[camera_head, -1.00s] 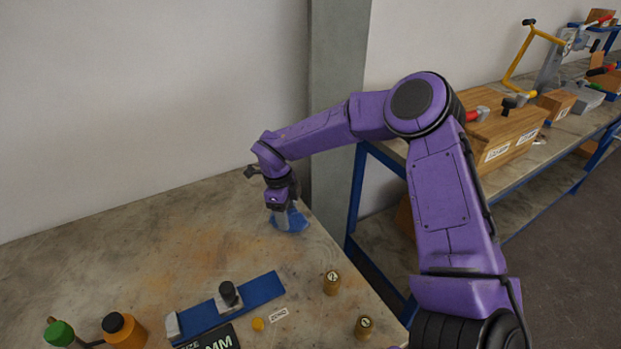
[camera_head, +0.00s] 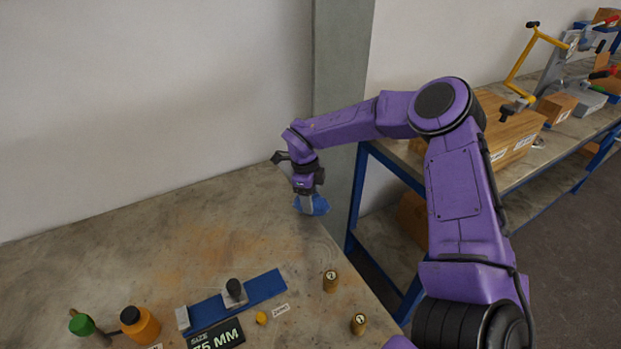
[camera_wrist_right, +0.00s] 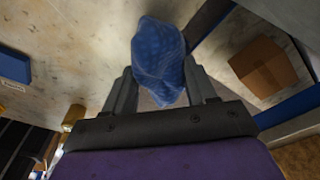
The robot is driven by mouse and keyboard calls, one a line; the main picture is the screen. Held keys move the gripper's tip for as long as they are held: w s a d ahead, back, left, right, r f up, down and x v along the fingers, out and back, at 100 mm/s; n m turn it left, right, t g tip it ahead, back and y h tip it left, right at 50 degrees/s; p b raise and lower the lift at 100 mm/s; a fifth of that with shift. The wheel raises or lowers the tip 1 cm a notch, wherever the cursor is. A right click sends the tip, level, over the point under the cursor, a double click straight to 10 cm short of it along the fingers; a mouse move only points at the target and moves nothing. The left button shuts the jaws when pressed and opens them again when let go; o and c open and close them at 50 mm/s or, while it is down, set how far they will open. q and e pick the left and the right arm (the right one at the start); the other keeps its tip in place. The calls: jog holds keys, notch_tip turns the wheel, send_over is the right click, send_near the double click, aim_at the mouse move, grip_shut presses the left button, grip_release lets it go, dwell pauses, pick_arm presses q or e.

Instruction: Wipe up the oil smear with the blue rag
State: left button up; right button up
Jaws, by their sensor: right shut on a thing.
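My right gripper (camera_head: 308,198) is shut on the blue rag (camera_head: 317,206) near the table's far right corner. In the right wrist view the crumpled rag (camera_wrist_right: 159,60) bulges out between the two fingers (camera_wrist_right: 162,92). In the head view the rag hangs low over or on the tabletop (camera_head: 150,245); I cannot tell whether it touches. The tabletop has brownish, rusty stains, and I cannot make out which of them, if any, is the oil smear. My left gripper is not in view.
A shelf with a wooden box (camera_head: 510,125) is at right. The table's back left is clear.

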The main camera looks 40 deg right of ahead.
jog(key=shift+r+p, duration=1.95)
jog(key=shift+r, duration=0.6)
jog(key=shift+f, duration=0.1)
